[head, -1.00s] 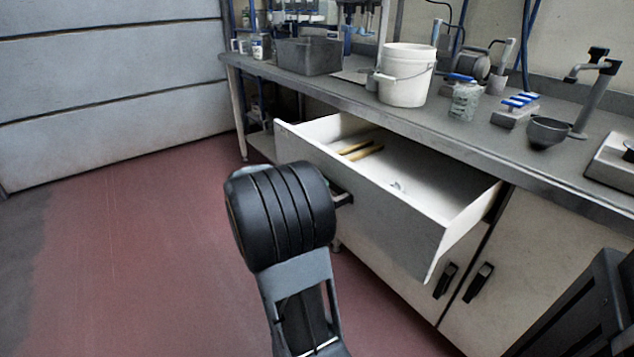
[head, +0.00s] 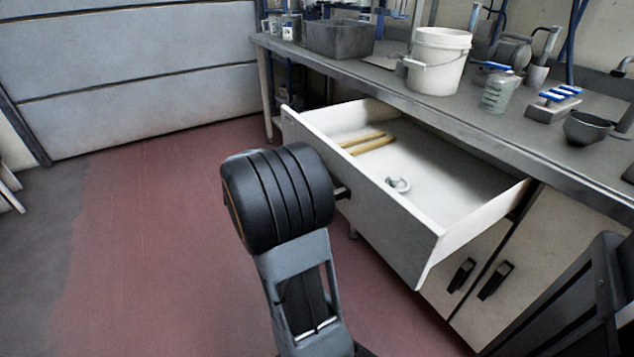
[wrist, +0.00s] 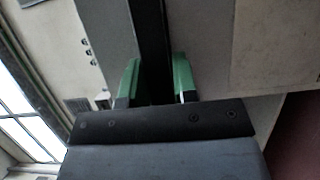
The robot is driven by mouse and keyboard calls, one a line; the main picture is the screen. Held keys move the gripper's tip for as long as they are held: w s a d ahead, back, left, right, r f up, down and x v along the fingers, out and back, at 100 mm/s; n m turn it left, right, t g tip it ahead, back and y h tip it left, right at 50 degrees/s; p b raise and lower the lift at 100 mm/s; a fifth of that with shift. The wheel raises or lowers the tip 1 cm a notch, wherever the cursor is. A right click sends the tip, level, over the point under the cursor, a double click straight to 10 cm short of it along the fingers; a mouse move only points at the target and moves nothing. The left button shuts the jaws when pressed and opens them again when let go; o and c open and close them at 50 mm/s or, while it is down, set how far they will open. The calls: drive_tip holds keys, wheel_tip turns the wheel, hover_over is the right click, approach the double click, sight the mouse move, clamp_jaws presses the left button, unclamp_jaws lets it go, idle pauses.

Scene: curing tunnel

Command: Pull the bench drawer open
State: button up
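The bench drawer (head: 370,205) is pulled well out from under the bench in the head view, with its inside open to sight. Its dark handle (head: 343,193) shows only as a short end; my wrist hides the rest. In the wrist view the handle is a black bar (wrist: 149,35) running between the two green fingers of my gripper (wrist: 157,76). The fingers stand one on each side of the bar and look closed on it. In the head view my fingers are hidden behind my own wrist.
Yellow sticks (head: 366,144) and a small ring-like item (head: 398,185) lie in the drawer. A white bucket (head: 436,62), a grey bin (head: 340,40) and a beaker (head: 499,92) stand on the bench top (head: 400,93). Red floor (head: 150,240) is clear on the left.

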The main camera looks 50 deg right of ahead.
drive_tip(key=o, duration=0.4)
drive_tip(key=shift+w, duration=0.15)
drive_tip(key=shift+p+v, duration=3.7)
drive_tip(key=shift+v, duration=3.1)
drive_tip(key=shift+a, duration=0.1)
drive_tip(key=shift+r, duration=0.1)
